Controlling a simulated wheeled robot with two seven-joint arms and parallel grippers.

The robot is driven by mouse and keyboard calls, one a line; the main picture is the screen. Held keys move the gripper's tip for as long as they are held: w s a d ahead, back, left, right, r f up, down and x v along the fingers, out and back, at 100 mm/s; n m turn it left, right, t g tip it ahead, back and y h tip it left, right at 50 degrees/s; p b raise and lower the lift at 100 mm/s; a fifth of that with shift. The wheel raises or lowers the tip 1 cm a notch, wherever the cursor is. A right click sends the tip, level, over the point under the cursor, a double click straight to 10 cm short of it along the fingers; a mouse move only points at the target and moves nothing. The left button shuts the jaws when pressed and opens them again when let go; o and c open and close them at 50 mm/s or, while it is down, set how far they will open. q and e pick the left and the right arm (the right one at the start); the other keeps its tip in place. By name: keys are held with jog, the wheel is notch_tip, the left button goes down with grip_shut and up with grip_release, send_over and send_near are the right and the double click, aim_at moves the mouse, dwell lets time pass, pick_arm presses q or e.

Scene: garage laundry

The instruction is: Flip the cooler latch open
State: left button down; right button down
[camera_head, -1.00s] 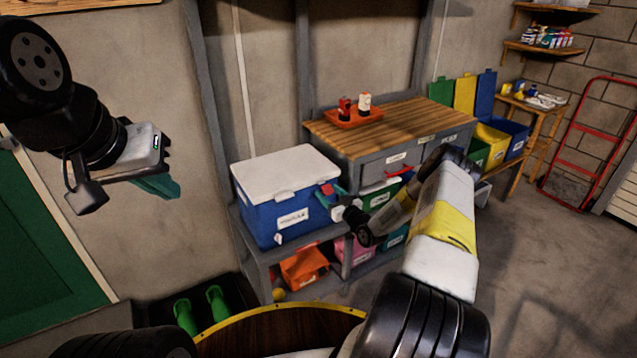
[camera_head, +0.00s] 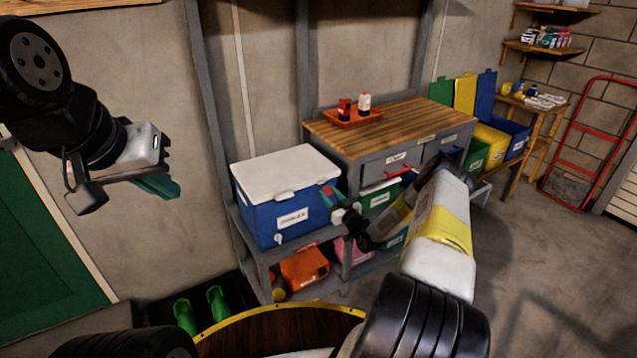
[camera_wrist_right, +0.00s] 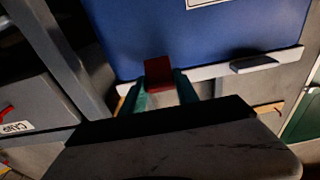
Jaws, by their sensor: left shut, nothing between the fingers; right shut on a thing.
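The blue cooler (camera_head: 285,221) with a white lid (camera_head: 285,173) stands on a grey shelf, and its lid looks closed. A red latch (camera_wrist_right: 158,73) sits on the cooler's side near the white rim; it also shows in the head view (camera_head: 327,190). My right gripper (camera_head: 330,196) reaches the cooler's right side. In the right wrist view its teal fingers (camera_wrist_right: 160,88) are shut on the red latch, one on each side. My left gripper (camera_head: 160,188) is shut and empty, raised at the far left, away from the cooler.
A wood-topped cabinet (camera_head: 400,122) with drawers stands right of the cooler and carries a red tray (camera_head: 356,119). Bins sit on the lower shelf, including an orange one (camera_head: 304,267). Green boots (camera_head: 186,315) stand below left. Floor at right is open.

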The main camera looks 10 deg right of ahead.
jog(key=shift+s+f+t+y, duration=0.2)
jog(key=shift+f+t+y, duration=0.3)
jog(key=shift+t, duration=0.6)
jog(key=shift+s+f+t+y, duration=0.1)
jog(key=shift+f+t+y, duration=0.25)
jog(key=shift+t, duration=0.5)
jog(key=shift+f+t+y, duration=0.15)
jog(key=shift+f+t, duration=0.3)
jog(key=shift+t, duration=0.4)
jog(key=shift+d, duration=0.1)
jog(key=c, duration=0.9)
grip_release()
jog(key=v, duration=0.7)
jog(key=shift+s+f, duration=0.3)
